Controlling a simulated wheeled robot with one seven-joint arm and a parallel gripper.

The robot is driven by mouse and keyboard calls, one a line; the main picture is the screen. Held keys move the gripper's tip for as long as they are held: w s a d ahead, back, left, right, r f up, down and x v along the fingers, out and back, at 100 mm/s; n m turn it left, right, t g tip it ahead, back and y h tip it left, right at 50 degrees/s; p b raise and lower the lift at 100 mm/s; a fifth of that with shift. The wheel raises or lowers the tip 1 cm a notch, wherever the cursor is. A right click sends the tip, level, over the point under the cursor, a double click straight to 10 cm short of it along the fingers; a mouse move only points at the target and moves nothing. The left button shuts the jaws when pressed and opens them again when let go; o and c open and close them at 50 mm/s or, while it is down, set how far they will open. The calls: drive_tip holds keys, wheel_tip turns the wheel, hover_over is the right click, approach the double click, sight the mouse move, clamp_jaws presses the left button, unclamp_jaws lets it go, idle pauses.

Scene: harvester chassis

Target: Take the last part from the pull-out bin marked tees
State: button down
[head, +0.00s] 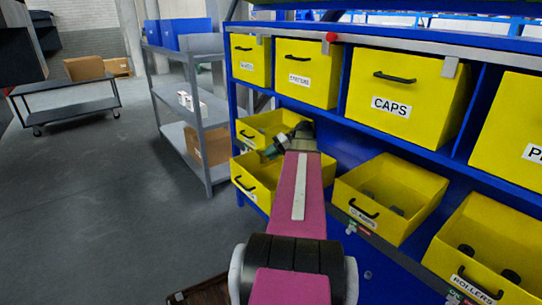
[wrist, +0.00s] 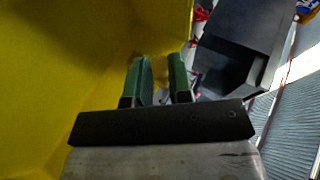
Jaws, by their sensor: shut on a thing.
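My gripper (head: 276,147) is in front of two yellow pull-out bins at the left end of the blue rack, at the far end of my pink arm. One is the upper pulled-out bin (head: 252,128) and the other the lower pulled-out bin (head: 240,173). Their labels are too small or hidden to read, so I cannot tell which is marked tees. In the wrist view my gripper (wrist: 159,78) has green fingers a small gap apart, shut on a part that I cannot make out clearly. A yellow bin wall (wrist: 60,60) fills the left side there.
Closed yellow bins, one marked caps (head: 405,88), line the upper row. Open bins marked clamps (head: 392,195) and rollers (head: 490,245) hold dark parts at right. A grey shelf unit (head: 205,110) stands behind left.

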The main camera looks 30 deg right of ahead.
wheel_tip(320, 180, up, 5)
drive_tip(key=shift+r, duration=0.1)
idle(0.6)
drive_tip(key=s+a, duration=0.2)
drive_tip(key=a, duration=1.5)
drive_tip(key=shift+s, duration=0.2)
idle(0.5)
